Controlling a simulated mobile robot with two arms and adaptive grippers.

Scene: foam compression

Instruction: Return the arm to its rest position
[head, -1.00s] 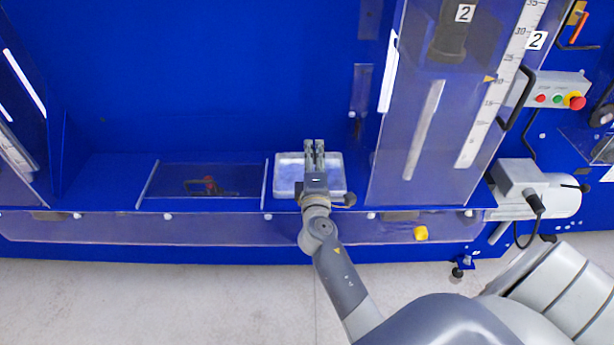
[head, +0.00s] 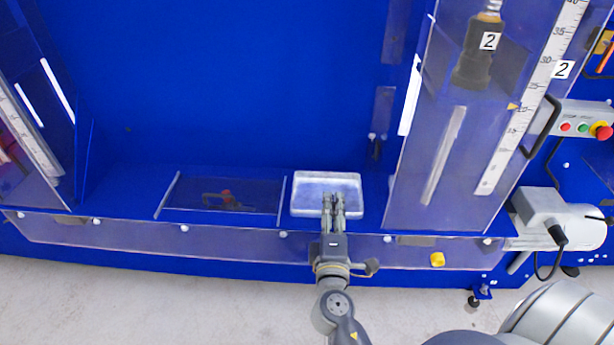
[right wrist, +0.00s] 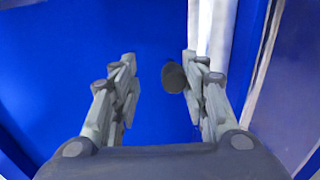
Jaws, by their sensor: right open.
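My right gripper (head: 334,200) is in the head view, its fingertips over the front part of a pale rectangular tray or block (head: 308,181) on the blue machine's ledge. The rest of the gripper reaches back over the machine's front edge. In the right wrist view the right gripper (right wrist: 160,78) has its fingers apart, with nothing held between them. The height of the fingers above the pale piece cannot be told. My left gripper is not in view.
A clear-covered recess (head: 262,194) with a red part lies left of the tray. A tall clear guard with a ruler (head: 530,95) stands at right, beside a control box (head: 572,124) with buttons. The floor (head: 150,300) in front is clear.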

